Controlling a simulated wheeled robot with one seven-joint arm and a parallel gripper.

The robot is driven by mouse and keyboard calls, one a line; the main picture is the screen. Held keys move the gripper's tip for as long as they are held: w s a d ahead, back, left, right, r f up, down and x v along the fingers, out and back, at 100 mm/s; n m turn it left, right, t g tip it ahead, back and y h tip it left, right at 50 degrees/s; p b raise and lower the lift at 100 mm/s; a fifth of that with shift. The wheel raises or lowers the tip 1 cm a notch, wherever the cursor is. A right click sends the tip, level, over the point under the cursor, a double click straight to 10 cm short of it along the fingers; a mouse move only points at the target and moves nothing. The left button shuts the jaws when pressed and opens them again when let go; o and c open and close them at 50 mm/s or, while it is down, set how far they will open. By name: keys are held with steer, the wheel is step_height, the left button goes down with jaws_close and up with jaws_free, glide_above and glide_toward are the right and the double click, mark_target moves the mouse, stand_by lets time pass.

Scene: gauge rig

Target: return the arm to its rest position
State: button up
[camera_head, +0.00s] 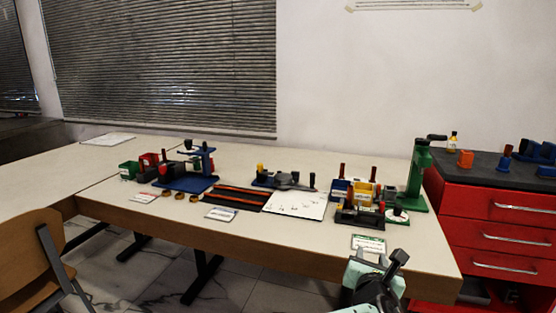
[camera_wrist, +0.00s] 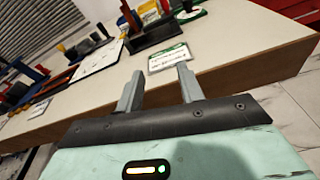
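My gripper (camera_head: 380,258) is in the head view at the bottom, right of centre, in front of the table's front edge. In the wrist view its two grey fingers (camera_wrist: 159,86) stand apart with nothing between them, so it is open and empty. Part of my mint-green arm shows below it in the head view; the rest is cut off by the frame. The long pale table (camera_head: 290,235) lies just beyond the fingers. A small green-and-white card (camera_head: 368,244) lies on the table near its front edge, close beyond the gripper, also in the wrist view (camera_wrist: 169,58).
Blue (camera_head: 188,182) and green (camera_head: 416,180) fixtures, coloured blocks and a white sheet (camera_head: 296,204) occupy the table. A red drawer cabinet (camera_head: 500,232) stands at the right. A wooden chair (camera_head: 30,262) is at the left. The floor before the table's middle looks clear.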

steer(key=s+f+m+g+p, duration=0.3)
steer(key=s+f+m+g, duration=0.4)
steer(key=s+m+g, duration=0.25)
steer(key=s+a+r+m+g+y+p, duration=0.2)
steer(key=s+a+m, duration=0.1)
steer(key=s+m, duration=0.15)
steer(key=s+a+r+m+g+y+p, duration=0.35)
steer(key=s+a+r+m, duration=0.2)
steer(key=s+r, duration=0.55)
steer(key=s+r+m+p, duration=0.1)
steer(key=s+r, duration=0.1)
steer(key=r, duration=0.4)
steer(key=s+d+r+m, duration=0.1)
steer(key=s+r+m, duration=0.1)
steer(key=r, duration=0.5)
steer(key=shift+s+d+r+p, duration=0.25)
steer(key=shift+r+p, duration=0.05)
steer(key=shift+p, duration=0.05)
